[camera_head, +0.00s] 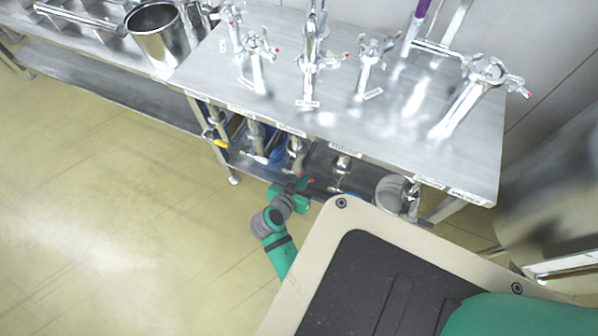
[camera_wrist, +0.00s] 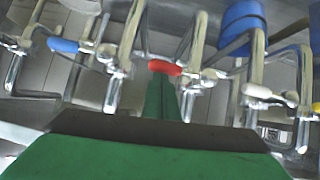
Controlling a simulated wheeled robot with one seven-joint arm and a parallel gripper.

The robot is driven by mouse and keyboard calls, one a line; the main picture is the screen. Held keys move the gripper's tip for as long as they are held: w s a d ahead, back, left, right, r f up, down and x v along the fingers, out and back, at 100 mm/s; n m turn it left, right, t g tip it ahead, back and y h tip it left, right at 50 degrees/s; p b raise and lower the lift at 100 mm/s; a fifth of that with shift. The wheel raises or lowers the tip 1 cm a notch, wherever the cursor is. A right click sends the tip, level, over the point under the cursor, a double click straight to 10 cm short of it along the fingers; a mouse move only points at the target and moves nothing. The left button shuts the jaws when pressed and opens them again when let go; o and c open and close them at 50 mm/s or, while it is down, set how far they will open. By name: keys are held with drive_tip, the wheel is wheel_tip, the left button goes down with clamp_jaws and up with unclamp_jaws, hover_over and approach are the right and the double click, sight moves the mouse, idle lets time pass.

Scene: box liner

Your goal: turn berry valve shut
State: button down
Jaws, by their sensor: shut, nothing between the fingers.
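Several metal valves with coloured handles hang under the front edge of the steel counter. I cannot read the labels well enough to tell which is the berry valve. My green gripper (camera_head: 296,188) is below the counter's front edge, by the valve with a red handle (camera_head: 310,181). In the wrist view my gripper (camera_wrist: 163,82) is shut and empty. Its tips are right at the red handle (camera_wrist: 165,67), which lies crosswise just beyond them; I cannot tell whether they touch.
Taps stand on the steel counter (camera_head: 330,125). A metal pot (camera_head: 158,40) is at upper left. The floor at left is clear.

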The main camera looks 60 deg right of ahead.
drive_tip(key=shift+s+f, duration=0.1)
idle(0.4)
drive_tip(key=d+r+v, duration=0.1)
drive_tip(key=r+v, duration=0.1)
drive_tip(key=v, duration=1.1)
drive_tip(key=shift+s+d+r, duration=0.15)
drive_tip(key=shift+s+d, duration=0.05)
drive_tip(key=shift+d, duration=0.15)
